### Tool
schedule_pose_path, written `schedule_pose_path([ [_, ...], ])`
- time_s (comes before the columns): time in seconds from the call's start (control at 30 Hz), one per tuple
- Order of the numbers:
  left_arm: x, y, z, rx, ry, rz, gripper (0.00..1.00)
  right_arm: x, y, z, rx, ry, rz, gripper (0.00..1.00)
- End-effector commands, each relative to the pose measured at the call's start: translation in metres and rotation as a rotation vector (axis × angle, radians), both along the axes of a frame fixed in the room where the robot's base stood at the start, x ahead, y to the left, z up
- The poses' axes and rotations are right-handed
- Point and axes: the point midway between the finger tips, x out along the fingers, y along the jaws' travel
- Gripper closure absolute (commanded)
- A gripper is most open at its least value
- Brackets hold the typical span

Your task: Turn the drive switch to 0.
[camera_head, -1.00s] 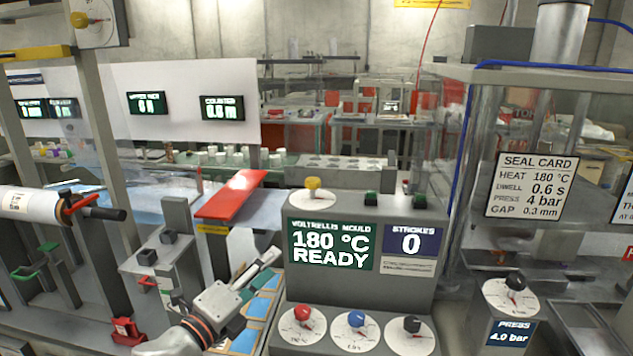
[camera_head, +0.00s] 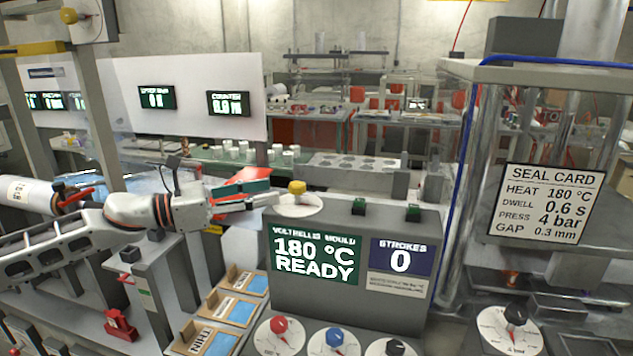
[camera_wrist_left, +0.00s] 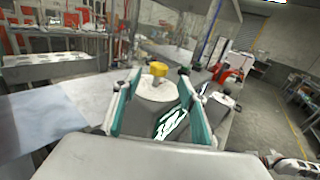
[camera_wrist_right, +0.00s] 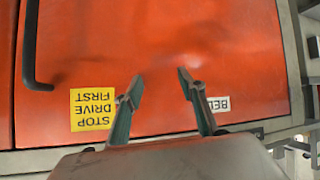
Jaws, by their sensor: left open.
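A yellow knob (camera_head: 297,188) sits on a round white dial on top of the grey mould console (camera_head: 350,215); it may be the drive switch, but I cannot read its marks. My left gripper (camera_head: 264,191) is open just left of this knob in the head view. In the left wrist view the knob (camera_wrist_left: 158,69) appears between the spread green-padded fingers (camera_wrist_left: 158,82), near their tips; contact cannot be told. A second yellow knob (camera_head: 68,16) is on a white dial at upper left. My right gripper (camera_wrist_right: 160,78) is open and empty before a red panel (camera_wrist_right: 160,40).
Red (camera_head: 279,324), blue (camera_head: 334,337) and black (camera_head: 396,348) knobs are below the display. A clear-walled press (camera_head: 545,80) stands at right. The red panel bears a "STOP DRIVE FIRST" label (camera_wrist_right: 92,109) and a dark handle (camera_wrist_right: 31,45).

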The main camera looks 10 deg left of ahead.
Motion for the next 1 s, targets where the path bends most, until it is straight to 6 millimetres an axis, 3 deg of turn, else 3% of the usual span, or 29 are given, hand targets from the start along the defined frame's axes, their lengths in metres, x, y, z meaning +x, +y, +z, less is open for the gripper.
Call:
schedule_pose_path([
  [0.23, 0.005, -0.004, 0.004, 0.011, -0.009, -0.005, 0.58, -0.001, 0.001, 0.004, 0.001, 0.002, 0.001, 0.6],
  [0.43, 0.022, -0.028, 0.005, 0.01, -0.009, -0.006, 0.58, -0.008, 0.0, 0.004, 0.001, 0.027, -0.009, 0.6],
  [0.7, 0.042, -0.055, 0.004, 0.01, -0.009, -0.005, 0.58, -0.015, -0.019, -0.006, -0.028, 0.061, -0.034, 0.6],
  [1.0, 0.046, -0.059, 0.002, 0.012, -0.009, -0.002, 0.58, -0.015, -0.02, -0.006, -0.024, 0.064, -0.044, 0.6],
])
